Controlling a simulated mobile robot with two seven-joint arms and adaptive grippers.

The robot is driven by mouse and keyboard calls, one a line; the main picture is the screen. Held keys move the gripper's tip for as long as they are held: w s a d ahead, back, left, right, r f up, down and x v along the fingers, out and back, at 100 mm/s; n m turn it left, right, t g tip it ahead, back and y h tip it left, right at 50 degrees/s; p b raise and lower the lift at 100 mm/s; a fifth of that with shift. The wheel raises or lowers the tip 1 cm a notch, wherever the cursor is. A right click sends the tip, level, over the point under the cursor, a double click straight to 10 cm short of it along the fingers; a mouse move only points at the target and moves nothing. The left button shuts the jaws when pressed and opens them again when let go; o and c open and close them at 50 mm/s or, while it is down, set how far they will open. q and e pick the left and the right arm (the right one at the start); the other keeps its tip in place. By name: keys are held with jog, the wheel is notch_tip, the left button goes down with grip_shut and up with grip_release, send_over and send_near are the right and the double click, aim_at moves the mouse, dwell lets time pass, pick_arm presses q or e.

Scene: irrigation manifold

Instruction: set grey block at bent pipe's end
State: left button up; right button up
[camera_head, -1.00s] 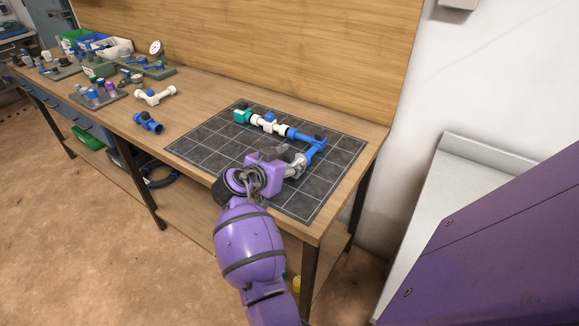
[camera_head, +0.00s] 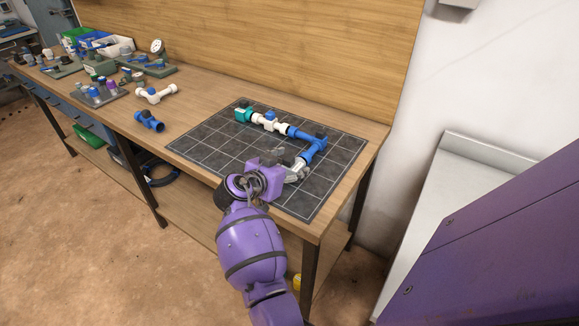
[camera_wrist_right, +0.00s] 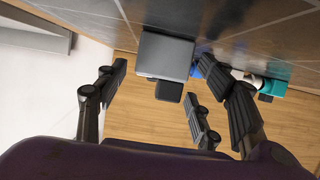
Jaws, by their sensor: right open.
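The grey block (camera_head: 298,174) lies on the dark gridded mat at the near end of the blue bent pipe (camera_head: 313,148). In the right wrist view the block (camera_wrist_right: 165,56) has a small dark piece on one side, and the blue pipe (camera_wrist_right: 196,70) shows just behind it. Whether they touch is hidden. My right gripper (camera_head: 286,165) is beside the block on its near left. In the wrist view its fingers (camera_wrist_right: 174,84) are spread, with the block ahead between them and clear of them. My left gripper is not in view.
The pipe run continues through a white piece (camera_head: 268,123) to a teal block (camera_head: 243,115). The mat (camera_head: 205,148) is bare on its left. A loose blue fitting (camera_head: 149,121) and white fitting (camera_head: 156,94) lie left of it. A wooden backboard (camera_head: 290,50) stands behind.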

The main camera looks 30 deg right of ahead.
jog(key=shift+r, duration=0.25)
jog(key=p+v, duration=0.1)
jog(key=v, duration=1.1)
jog(key=shift+f, duration=0.15)
